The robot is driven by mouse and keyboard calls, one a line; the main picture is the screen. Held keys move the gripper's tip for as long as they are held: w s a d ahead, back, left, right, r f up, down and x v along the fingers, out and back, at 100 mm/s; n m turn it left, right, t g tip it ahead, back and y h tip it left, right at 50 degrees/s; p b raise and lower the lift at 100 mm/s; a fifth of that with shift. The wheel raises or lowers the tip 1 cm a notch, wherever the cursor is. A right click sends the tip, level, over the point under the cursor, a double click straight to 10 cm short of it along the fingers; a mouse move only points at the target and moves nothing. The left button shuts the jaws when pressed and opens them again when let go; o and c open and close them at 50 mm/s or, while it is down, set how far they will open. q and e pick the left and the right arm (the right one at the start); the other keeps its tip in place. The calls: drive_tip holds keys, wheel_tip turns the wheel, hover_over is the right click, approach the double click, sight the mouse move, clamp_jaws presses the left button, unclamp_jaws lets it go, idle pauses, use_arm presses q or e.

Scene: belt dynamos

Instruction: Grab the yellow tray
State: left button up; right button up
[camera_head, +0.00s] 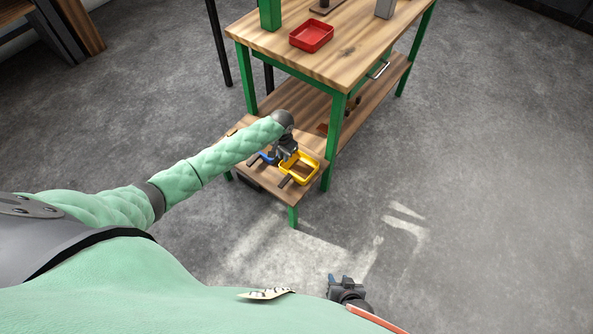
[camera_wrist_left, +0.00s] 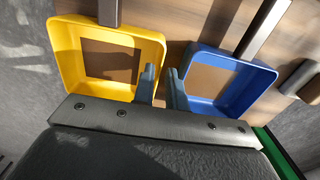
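The yellow tray (camera_head: 313,171) sits on the low wooden shelf at the front end of the green-framed table. In the left wrist view the yellow tray (camera_wrist_left: 61,42) fills the upper left, with a brown patch on its floor. My left gripper (camera_head: 287,158) is over the tray's near-left side. In the wrist view its fingertips (camera_wrist_left: 162,80) are a little apart, by the yellow tray's right wall, one finger on the tray side and one toward the blue tray. Whether they touch the wall is unclear. My right gripper (camera_head: 346,284) is low in the head view, away from the shelf.
A blue tray (camera_wrist_left: 262,78) stands just right of the yellow one in the wrist view, close to the fingers. A red tray (camera_head: 311,35) lies on the tabletop above. Grey floor to the right is clear. Green table legs (camera_head: 333,150) stand close by.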

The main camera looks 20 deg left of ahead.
use_arm(q)
wheel_tip(320, 180, down, 3)
drive_tip(key=shift+r, duration=0.1)
clamp_jaws()
